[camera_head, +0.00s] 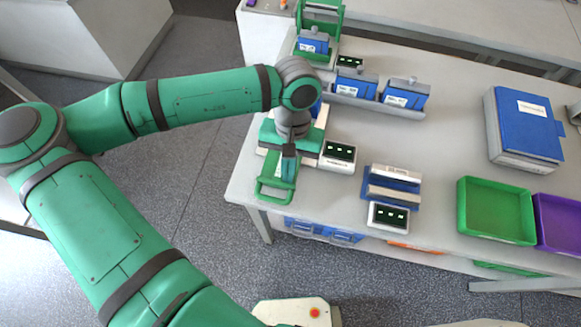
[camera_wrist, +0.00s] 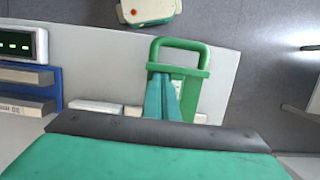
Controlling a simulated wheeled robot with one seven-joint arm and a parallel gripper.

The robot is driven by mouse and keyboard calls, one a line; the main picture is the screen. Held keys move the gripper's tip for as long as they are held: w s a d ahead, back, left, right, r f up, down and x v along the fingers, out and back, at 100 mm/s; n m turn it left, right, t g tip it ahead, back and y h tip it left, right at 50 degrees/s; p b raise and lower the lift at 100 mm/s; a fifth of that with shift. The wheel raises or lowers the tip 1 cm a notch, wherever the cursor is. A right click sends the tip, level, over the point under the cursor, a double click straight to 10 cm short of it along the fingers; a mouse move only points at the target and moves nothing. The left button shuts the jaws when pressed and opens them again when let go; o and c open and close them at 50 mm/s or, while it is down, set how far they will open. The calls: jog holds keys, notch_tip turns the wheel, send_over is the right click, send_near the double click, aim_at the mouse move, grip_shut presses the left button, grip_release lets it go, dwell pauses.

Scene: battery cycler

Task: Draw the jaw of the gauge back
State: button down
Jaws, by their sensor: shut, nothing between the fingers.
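The gauge is probably the blue stand (camera_head: 405,176) with a small display (camera_head: 388,215) at the table's front edge, and pale bars lie across it. In the wrist view its blue side (camera_wrist: 55,92) and display (camera_wrist: 15,43) show at the left edge. My gripper (camera_head: 288,176) is shut and empty, pointing down left of the gauge and apart from it. It is over a green clamp device whose looped handle (camera_head: 267,196) sticks out at the table's front left. In the wrist view my gripper (camera_wrist: 162,80) overlaps that handle (camera_wrist: 180,44); I cannot tell whether they touch.
Another display (camera_head: 339,153) stands right of my gripper. Blue battery packs (camera_head: 405,95) sit in a rack behind. A green tray (camera_head: 495,210) and a purple tray (camera_head: 560,222) are at the right. A blue binder (camera_head: 528,122) lies at the back right. The table's middle is clear.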

jog(key=shift+s+a, duration=0.1)
jog(key=shift+s, duration=0.35)
jog(key=w+v, duration=0.1)
jog(key=v, duration=0.9)
